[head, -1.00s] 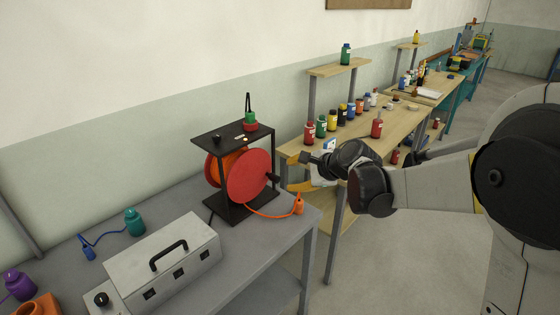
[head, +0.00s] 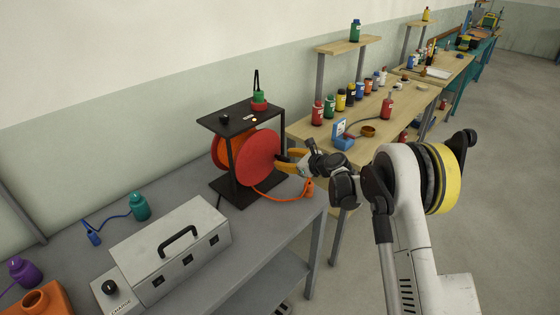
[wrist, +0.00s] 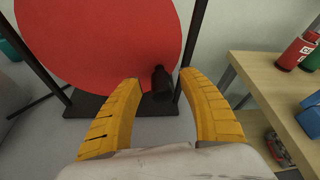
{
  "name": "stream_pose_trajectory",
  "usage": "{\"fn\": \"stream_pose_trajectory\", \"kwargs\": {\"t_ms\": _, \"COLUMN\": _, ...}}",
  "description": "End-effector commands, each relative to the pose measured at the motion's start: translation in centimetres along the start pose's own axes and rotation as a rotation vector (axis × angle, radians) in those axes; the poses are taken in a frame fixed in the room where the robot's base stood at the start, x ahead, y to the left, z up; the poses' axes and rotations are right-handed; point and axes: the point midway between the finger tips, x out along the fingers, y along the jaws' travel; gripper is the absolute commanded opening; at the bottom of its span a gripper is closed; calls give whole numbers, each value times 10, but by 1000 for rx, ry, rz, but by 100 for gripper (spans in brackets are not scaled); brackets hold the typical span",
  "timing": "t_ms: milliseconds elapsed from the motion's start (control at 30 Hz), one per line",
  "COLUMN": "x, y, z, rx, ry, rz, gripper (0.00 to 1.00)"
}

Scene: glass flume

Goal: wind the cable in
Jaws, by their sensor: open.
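The cable reel has a red disc (head: 262,156) in a black frame (head: 230,184) on the grey bench. An orange cable (head: 270,195) runs from it along the bench to an orange plug (head: 308,188) near the bench's right edge. In the wrist view the red disc (wrist: 100,40) fills the upper left, and its black crank handle (wrist: 161,84) stands at its lower right. My gripper (wrist: 161,92) is open, with a yellow finger on either side of the handle's line. I cannot tell whether they touch it. In the head view my gripper (head: 287,160) is at the disc's right side.
A grey metal case (head: 172,245) with a black handle stands front left on the bench. A teal bottle (head: 139,206) is behind it. To the right, a wooden table (head: 372,140) holds several bottles and a blue device (head: 343,135).

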Motion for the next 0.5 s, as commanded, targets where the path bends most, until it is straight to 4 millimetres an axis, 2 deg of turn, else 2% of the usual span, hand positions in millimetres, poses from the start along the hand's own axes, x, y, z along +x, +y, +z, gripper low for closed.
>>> {"fn": "stream_pose_trajectory", "kwargs": {"t_ms": 100, "x": 20, "y": 0, "z": -2, "rx": -1, "ry": 1, "rz": 0, "gripper": 48}}
{"fn": "stream_pose_trajectory", "kwargs": {"t_ms": 200, "x": 29, "y": 0, "z": -1, "rx": -2, "ry": 1, "rz": 1, "gripper": 48}}
{"fn": "stream_pose_trajectory", "kwargs": {"t_ms": 500, "x": 35, "y": 0, "z": 0, "rx": -2, "ry": 1, "rz": 0, "gripper": 48}}
